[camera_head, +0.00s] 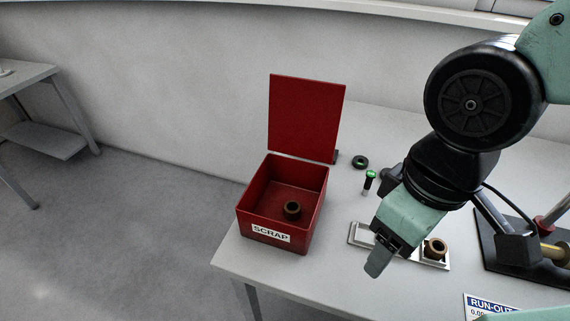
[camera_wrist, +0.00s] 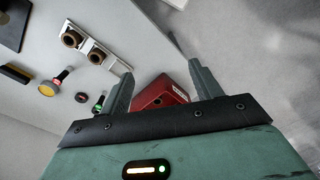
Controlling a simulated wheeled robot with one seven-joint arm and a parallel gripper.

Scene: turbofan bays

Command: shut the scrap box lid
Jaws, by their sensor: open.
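The red scrap box (camera_head: 310,222), with a white SCRAP label, stands at the left end of the white table. Its red lid (camera_head: 306,117) is raised upright at the back of the box. My gripper (camera_head: 378,262) is to the right of the box, pointing down over the table and apart from the box. In the wrist view the fingers (camera_wrist: 160,82) are spread with nothing between them that they touch. The red box (camera_wrist: 163,92) shows beyond them, partly hidden.
A pale tray (camera_head: 358,235) with a brown ring (camera_head: 435,247) lies under my gripper. A dark fixture (camera_head: 505,250) is at the right. The floor left of the table is clear.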

